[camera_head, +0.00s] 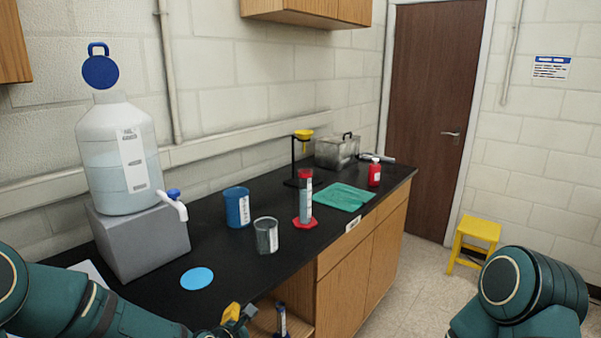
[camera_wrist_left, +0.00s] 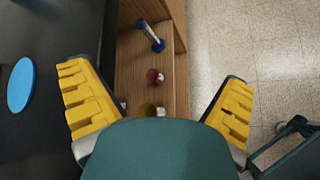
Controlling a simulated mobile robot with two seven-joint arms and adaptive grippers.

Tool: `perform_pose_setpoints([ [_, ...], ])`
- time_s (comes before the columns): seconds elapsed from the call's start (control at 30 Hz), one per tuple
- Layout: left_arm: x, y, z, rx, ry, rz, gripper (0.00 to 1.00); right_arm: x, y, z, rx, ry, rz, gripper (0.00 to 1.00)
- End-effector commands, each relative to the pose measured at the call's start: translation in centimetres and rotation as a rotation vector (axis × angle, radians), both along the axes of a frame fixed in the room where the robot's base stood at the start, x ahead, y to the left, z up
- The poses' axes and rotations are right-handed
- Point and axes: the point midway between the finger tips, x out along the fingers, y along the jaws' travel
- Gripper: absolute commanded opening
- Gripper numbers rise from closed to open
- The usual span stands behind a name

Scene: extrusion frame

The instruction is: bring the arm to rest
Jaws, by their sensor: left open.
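My left arm (camera_head: 75,305) comes in from the lower left in the head view. My left gripper (camera_head: 238,316) is at the bottom edge there, in front of the black counter's front edge. In the left wrist view the left gripper (camera_wrist_left: 156,78) shows two yellow ribbed fingers spread wide apart, with nothing between them. My right arm (camera_head: 530,290) shows only as bent links at the lower right, and its gripper is out of view.
Below the left gripper, an open wooden shelf (camera_wrist_left: 135,75) holds small items. A yellow stool (camera_head: 475,240) stands right.

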Motion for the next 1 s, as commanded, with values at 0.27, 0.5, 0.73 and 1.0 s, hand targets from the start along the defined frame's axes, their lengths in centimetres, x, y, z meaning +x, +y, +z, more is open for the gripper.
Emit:
perform_pose_setpoints([
  [0.27,-6.8,-1.7,-7.9,0.436,0.011,-0.502,1.0,-0.1,0.0,0.0,0.0,0.001,0.0,0.47],
  [0.5,-13.8,-2.3,-13.3,0.735,-0.037,-1.019,1.0,-0.1,0.0,0.0,0.0,0.001,0.0,0.47],
  [0.73,-19.7,-2.1,-16.5,0.9,-0.129,-1.469,1.0,-0.1,0.0,0.0,0.0,0.001,0.0,0.47],
  [1.0,-22.2,-1.8,-17.6,0.952,-0.19,-1.669,1.0,-0.1,0.0,0.0,0.0,0.001,0.0,0.47],
])
